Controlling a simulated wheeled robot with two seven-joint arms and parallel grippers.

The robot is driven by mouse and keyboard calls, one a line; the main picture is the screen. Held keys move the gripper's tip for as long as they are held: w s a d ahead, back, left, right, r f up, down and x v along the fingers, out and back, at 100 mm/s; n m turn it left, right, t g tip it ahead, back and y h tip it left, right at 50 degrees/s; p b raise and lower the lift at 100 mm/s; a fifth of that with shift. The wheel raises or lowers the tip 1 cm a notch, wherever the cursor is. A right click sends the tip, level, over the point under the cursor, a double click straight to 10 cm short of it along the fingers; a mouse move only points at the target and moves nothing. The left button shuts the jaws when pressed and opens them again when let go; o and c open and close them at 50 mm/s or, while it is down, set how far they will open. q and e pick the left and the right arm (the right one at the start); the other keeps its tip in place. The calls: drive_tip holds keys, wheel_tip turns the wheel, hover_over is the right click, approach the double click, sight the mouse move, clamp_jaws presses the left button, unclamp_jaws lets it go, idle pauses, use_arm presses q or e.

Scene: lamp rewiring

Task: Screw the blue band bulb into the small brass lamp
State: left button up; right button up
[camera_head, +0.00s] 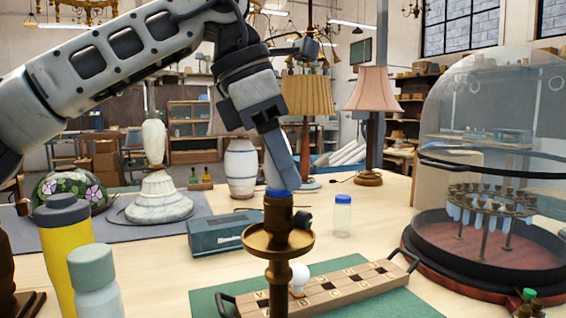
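The small brass lamp (280,243) stands upright at the front middle of the table, with a wide dish below its socket. The blue band bulb (270,178) is upright at the top of the socket, its blue band right at the socket's rim. I cannot tell how deep its base sits. My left gripper (283,178) comes down from above and is shut on the bulb, its finger hiding most of the glass. My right gripper is not in view.
A wooden tray (345,290) with a white bulb (300,275) lies on a green mat behind the lamp. A yellow bottle (66,250) and pale bottle (96,285) stand at left. A teal box (215,236), small jar (342,218) and glass dome (450,130) stand farther back.

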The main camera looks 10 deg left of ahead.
use_arm(q)
drive_tip(key=shift+r+p, duration=0.1)
drive_tip(key=shift+p, duration=0.45)
drive_tip(key=m+g+p, duration=0.1)
drive_tip(key=m+p, duration=0.1)
drive_tip(key=p, duration=0.1)
drive_tip(key=m+g+p, duration=0.1)
drive_tip(key=m+p, duration=0.2)
drive_tip(key=shift+s+r+p, duration=0.15)
drive_tip(key=shift+r+p, duration=0.05)
drive_tip(key=shift+p, duration=0.1)
drive_tip(key=shift+c, duration=0.6)
drive_tip(key=shift+m+g+p, duration=0.4)
drive_tip(key=shift+m+p, duration=0.25)
drive_tip(key=shift+m, duration=0.25)
drive_tip(key=shift+f+m, duration=0.25)
drive_tip(key=shift+m, duration=0.15)
drive_tip(key=shift+f, duration=0.2)
drive_tip(key=shift+r+m+p, duration=0.3)
drive_tip(key=shift+m+p, duration=0.1)
drive_tip(key=shift+p, duration=0.3)
drive_tip(key=shift+s+f+m+g+y, duration=0.1)
drive_tip(key=shift+f+m+g+y, duration=0.2)
drive_tip(key=shift+m+g, duration=0.15)
drive_tip(key=shift+m, duration=0.65)
drive_tip(key=o, duration=1.2)
drive_tip(key=shift+r, duration=0.1)
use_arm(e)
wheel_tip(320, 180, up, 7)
